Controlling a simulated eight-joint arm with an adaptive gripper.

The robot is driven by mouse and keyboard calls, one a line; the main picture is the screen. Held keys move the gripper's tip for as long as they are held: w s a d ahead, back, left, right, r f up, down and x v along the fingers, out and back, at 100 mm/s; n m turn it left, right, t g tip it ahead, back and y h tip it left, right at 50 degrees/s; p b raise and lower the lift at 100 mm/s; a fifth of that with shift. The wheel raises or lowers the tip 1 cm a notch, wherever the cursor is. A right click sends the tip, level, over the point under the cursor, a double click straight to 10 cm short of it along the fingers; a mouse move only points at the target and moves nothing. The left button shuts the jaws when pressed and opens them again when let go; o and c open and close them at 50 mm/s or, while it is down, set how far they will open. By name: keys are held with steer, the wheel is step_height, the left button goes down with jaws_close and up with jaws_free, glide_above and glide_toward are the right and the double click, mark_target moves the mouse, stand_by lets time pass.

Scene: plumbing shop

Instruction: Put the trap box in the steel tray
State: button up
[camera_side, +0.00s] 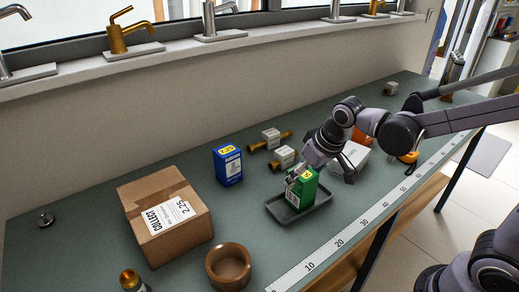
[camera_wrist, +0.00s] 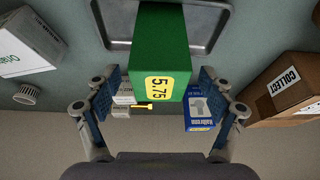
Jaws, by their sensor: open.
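A green box (camera_side: 303,186) with a yellow price label is the likely trap box; its printed front is too small to read. It stands upright in the shallow grey steel tray (camera_side: 275,209), and the tray's rim shows behind it in the wrist view (camera_wrist: 223,25). My gripper (camera_side: 318,174) is open over the box. In the wrist view the green box (camera_wrist: 160,45), marked 5.75, lies between the blue-padded fingers (camera_wrist: 160,92), with a small gap on each side. The far side of the box and its base are partly hidden.
A brown round bowl (camera_side: 228,266) is in front. A white box (camera_side: 352,155) is close behind my gripper. A ruler strip (camera_side: 340,243) runs along the edge.

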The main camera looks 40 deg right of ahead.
steer(key=v, duration=0.6)
steer(key=shift+s, duration=0.1)
steer(key=s+d+f+t, duration=0.1)
steer(key=s+d+t, duration=0.1)
steer(key=s+d, duration=0.2)
steer(key=s, duration=0.3)
steer(key=shift+s+f+t, duration=0.35)
steer(key=shift+t, duration=0.05)
